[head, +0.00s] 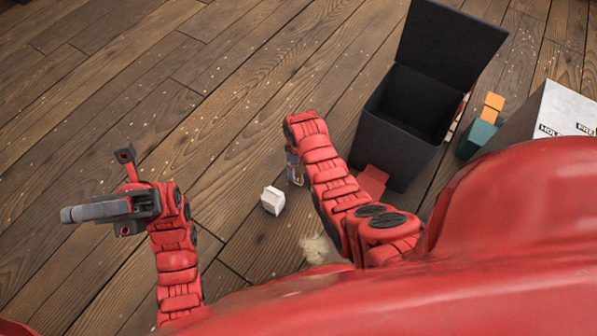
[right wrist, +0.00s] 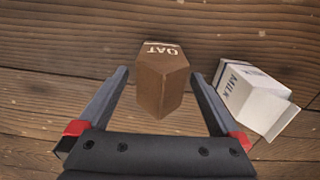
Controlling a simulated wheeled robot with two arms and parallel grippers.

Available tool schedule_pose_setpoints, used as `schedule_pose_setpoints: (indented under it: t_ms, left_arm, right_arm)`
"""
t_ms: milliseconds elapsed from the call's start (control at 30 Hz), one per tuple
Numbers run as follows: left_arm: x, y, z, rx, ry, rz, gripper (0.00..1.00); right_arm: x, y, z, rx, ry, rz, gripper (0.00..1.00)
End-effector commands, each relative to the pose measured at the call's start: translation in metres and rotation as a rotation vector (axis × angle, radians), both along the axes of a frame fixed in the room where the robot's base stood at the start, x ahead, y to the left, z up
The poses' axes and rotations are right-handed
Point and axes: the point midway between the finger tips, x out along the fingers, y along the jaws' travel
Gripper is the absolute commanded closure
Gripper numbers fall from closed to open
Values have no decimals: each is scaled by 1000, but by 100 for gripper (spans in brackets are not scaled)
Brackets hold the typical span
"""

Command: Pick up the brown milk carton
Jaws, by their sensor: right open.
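The brown carton (right wrist: 160,85), marked OAT, shows in the right wrist view. It stands between the two fingers of my right gripper (right wrist: 159,76), with a gap on each side. The right gripper is open and grips nothing. In the head view the right gripper (head: 294,168) is mostly hidden by my right arm, and I cannot make out the brown carton there. My left gripper (head: 90,211) is at the left of the head view, over bare floor, away from the cartons; its jaw opening is unclear.
A white milk carton (right wrist: 252,97) lies close to the right finger; it also shows in the head view (head: 272,200). A black open-lidded bin (head: 398,135), teal and orange blocks (head: 478,138) and a white printed box (head: 560,112) are to the right. Floor at left is clear.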

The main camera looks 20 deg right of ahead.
Motion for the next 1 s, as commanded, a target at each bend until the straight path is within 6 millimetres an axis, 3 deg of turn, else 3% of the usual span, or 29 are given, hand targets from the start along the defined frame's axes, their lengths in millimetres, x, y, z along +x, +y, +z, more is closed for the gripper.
schedule_pose_setpoints:
  t_ms: [100,567,1000]
  left_arm:
    - [0,0,0,0,2,0,100]
    - [0,0,0,1,2,1,100]
    - [8,-4,-6,27,50,18,100]
  right_arm:
    - [0,0,0,0,0,0,0]
    - [0,0,0,0,1,0,83]
    - [-1,0,4,0,1,0,84]
